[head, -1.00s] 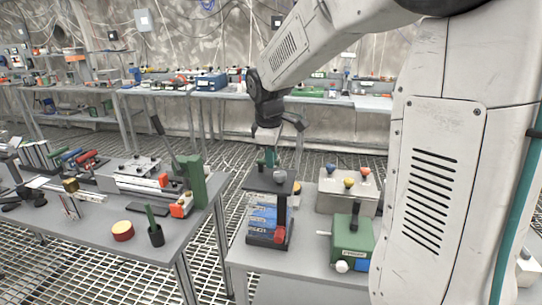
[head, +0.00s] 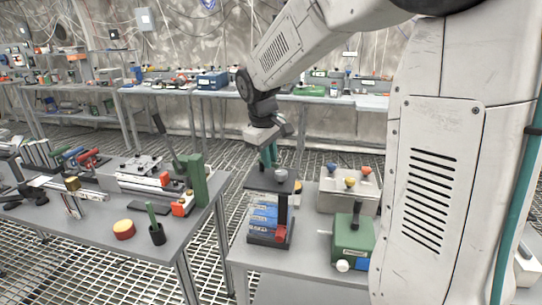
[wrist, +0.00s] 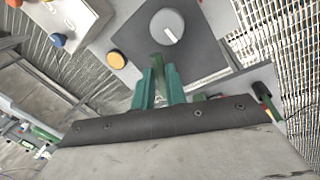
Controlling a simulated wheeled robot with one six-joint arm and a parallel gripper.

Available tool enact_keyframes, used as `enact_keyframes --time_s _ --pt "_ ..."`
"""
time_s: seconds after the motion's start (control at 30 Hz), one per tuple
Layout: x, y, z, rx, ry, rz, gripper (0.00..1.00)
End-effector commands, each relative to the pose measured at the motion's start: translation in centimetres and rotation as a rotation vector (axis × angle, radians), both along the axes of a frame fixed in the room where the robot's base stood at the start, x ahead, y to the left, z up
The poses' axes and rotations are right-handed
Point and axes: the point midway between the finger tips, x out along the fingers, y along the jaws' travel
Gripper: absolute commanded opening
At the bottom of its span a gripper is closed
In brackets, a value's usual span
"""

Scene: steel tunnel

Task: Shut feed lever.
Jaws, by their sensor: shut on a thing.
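My gripper (head: 268,160) reaches down behind the dark square plate on the right-hand bench. Its two teal fingers (wrist: 160,88) are shut on a slim green bar (wrist: 158,63), which looks like the feed lever. The bar stands between the fingertips, just beside the plate's edge. The dark plate (head: 262,181) carries a grey round knob (head: 281,174), which shows as a dial with a white mark in the wrist view (wrist: 167,27). The lower part of the lever is hidden by the fingers and my gripper's body.
A cluttered bench (head: 190,225) stands left, across a grated floor gap.

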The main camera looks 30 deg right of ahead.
Motion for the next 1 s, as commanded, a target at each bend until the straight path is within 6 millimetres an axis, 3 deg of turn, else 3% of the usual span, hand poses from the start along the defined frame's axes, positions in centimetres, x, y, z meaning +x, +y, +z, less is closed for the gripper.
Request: enact_keyframes --time_s 1.0 --pt "0.9 2.9 0.1 0.0 -0.002 -0.93 0.0"
